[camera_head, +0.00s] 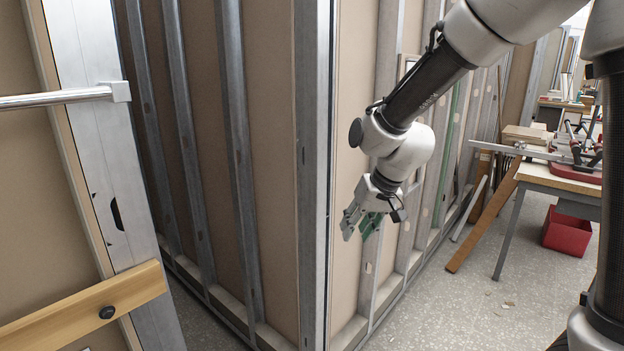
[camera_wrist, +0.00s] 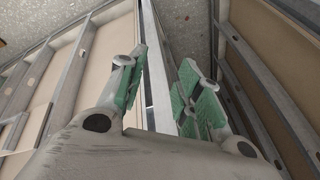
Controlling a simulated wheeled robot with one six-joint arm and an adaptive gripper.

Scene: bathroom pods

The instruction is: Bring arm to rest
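My arm reaches down from the upper right in the head view, in front of a framed wall corner. My gripper (camera_head: 361,223) hangs at its end, close to the corner in the picture; whether it touches the wall cannot be told. In the wrist view my gripper (camera_wrist: 160,88) has its two green-padded fingers apart, with nothing held between them. A pale metal corner stud (camera_wrist: 156,70) shows beyond the gap.
The metal corner post (camera_head: 314,180) stands left of my gripper. A panel with a metal rail (camera_head: 60,98) and wooden bar (camera_head: 85,308) is at left. A workbench (camera_head: 560,180) and red bin (camera_head: 567,232) stand at right. Speckled floor (camera_head: 470,300) is open between.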

